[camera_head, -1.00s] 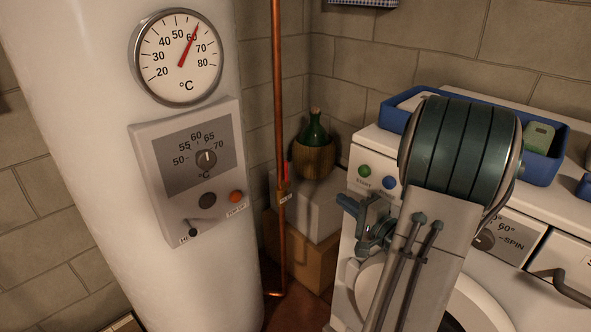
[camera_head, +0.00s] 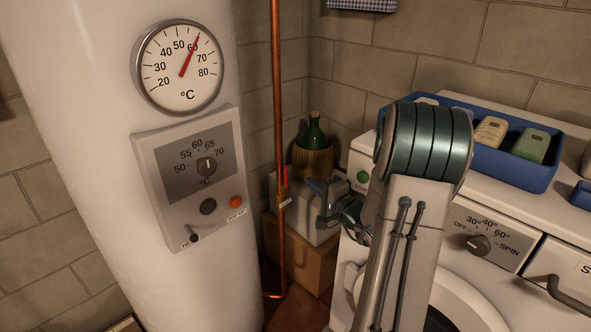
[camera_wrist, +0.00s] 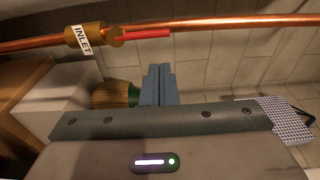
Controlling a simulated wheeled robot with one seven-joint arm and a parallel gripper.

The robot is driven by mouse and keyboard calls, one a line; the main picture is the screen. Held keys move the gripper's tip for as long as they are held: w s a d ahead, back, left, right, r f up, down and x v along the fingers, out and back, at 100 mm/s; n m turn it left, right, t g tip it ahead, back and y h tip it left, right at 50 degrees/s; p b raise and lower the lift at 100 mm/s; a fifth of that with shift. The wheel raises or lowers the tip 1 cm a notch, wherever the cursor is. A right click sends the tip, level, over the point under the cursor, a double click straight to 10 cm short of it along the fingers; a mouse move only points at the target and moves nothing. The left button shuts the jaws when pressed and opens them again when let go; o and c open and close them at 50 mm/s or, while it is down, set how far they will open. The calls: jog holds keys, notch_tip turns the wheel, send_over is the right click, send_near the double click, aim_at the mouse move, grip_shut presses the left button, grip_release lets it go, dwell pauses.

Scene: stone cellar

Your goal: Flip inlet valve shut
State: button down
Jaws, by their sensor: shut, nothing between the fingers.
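The inlet valve (camera_head: 283,192) is a small brass body on the upright copper pipe, with a red lever (camera_head: 285,175) lying along the pipe above it. In the wrist view the valve (camera_wrist: 85,38) carries a white INLET label, and its red lever (camera_wrist: 145,34) runs along the pipe. My gripper (camera_head: 317,187) is to the right of the valve in the head view, apart from the lever. Its blue fingers (camera_wrist: 158,80) are shut together and empty, pointing toward the pipe in the wrist view, with the lever's end near their line.
The white boiler (camera_head: 90,180) with its dial and control panel (camera_head: 188,187) stands left of the copper pipe (camera_head: 279,110). Boxes (camera_head: 306,262) and a green bottle in a basket (camera_head: 313,157) sit behind. A washing machine (camera_head: 497,222) with a blue tray (camera_head: 535,172) is right.

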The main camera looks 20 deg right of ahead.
aim_at(285, 179)
jog(key=p+x, duration=0.1)
jog(key=x, duration=0.7)
jog(key=shift+w, duration=0.2)
jog(key=shift+f+b, duration=0.15)
jog(key=shift+b, duration=0.45)
